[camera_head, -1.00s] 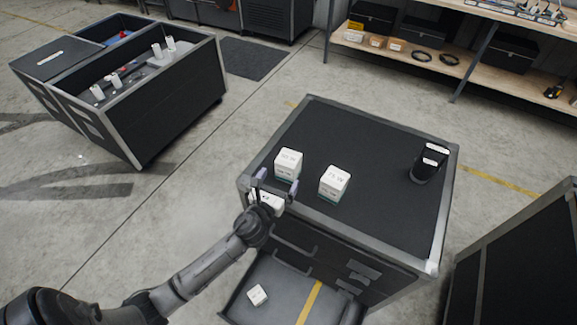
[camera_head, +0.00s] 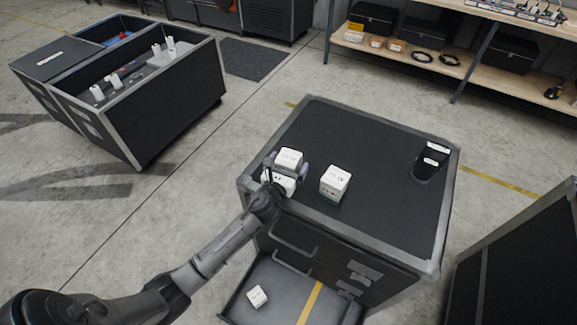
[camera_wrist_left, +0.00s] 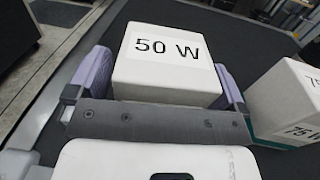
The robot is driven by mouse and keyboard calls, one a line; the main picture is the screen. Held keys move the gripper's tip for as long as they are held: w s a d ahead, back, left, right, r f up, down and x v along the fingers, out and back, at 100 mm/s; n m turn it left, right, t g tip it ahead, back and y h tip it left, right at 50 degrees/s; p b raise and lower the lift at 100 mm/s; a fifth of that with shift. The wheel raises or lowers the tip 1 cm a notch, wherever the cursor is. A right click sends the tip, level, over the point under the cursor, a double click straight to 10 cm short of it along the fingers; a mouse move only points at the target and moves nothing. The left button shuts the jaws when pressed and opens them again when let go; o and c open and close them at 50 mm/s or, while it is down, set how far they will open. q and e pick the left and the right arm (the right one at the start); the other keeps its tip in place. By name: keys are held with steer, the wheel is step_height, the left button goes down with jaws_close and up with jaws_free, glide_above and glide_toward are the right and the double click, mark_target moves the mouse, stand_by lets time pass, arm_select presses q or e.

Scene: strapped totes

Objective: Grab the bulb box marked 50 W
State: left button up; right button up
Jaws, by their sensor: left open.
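The white bulb box marked 50 W (camera_wrist_left: 165,60) stands upright on the black top of the case. It also shows in the head view (camera_head: 288,158). My left gripper (camera_head: 284,170) is open, and in the left wrist view (camera_wrist_left: 163,88) its two purple-grey fingers stand on either side of this box. Whether the fingers touch the box I cannot tell. A second white box, whose wrist-view label reads 75 W (camera_wrist_left: 290,105), stands to the right; it also shows in the head view (camera_head: 335,183). My right gripper is in neither view.
A black holder with white labels (camera_head: 431,160) stands at the right of the case top (camera_head: 370,150). Another white box (camera_head: 257,296) lies in the open drawer (camera_head: 290,300) below. The back of the case top is clear.

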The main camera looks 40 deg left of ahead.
arm_select(q)
steer(key=shift+c, duration=0.3)
steer(key=c, duration=1)
steer(key=shift+r, duration=0.1)
